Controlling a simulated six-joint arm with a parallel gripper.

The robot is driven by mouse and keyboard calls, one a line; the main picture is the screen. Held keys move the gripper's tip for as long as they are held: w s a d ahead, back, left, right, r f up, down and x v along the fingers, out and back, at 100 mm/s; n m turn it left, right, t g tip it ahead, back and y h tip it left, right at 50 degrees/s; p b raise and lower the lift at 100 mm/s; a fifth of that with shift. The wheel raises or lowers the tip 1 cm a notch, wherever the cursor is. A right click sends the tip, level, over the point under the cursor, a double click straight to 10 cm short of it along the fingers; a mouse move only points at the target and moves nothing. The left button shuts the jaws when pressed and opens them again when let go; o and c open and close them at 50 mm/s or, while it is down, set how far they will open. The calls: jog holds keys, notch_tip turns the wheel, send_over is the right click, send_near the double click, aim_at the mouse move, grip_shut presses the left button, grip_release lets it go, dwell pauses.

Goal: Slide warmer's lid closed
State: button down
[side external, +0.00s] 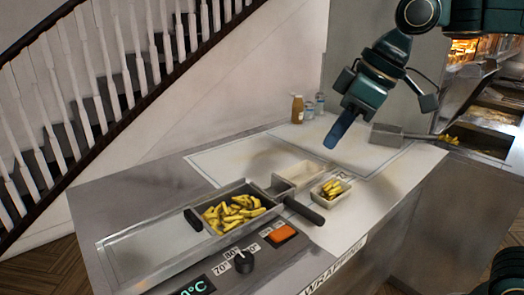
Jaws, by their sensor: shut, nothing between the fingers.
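The warmer (257,189) is a metal-rimmed well sunk in the counter, with yellow fries (232,213) showing inside. Its lid (150,248) appears to be the flat grey panel left of the well, with a short black handle (193,220) at its right end. The fries are uncovered, so the lid stands open to the left. My gripper (335,141) is shut and empty. It hangs above the counter, up and right of the warmer, well apart from the lid handle.
A scoop with a black handle (303,210) lies at the well's right end. Beside it are an empty pale tray (299,172) and a small box of fries (331,195). Bottles (297,110) stand behind. A knob (243,262) and orange switch (283,235) sit in front.

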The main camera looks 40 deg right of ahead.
jog(key=w+a+n+g+y, duration=0.1)
jog(key=w+a+n, duration=0.2)
jog(key=w+a, duration=0.3)
jog(key=n+g, duration=0.3)
jog(key=n, duration=0.6)
send_over(183, 231)
notch_tip(183, 231, down, 11)
jog(key=shift+d+r, duration=0.15)
jog(key=shift+d, duration=0.15)
jog(key=x, duration=0.9)
jog(key=shift+s+a+f, duration=0.15)
jog(key=shift+f, duration=0.3)
jog(key=shift+d, duration=1.95)
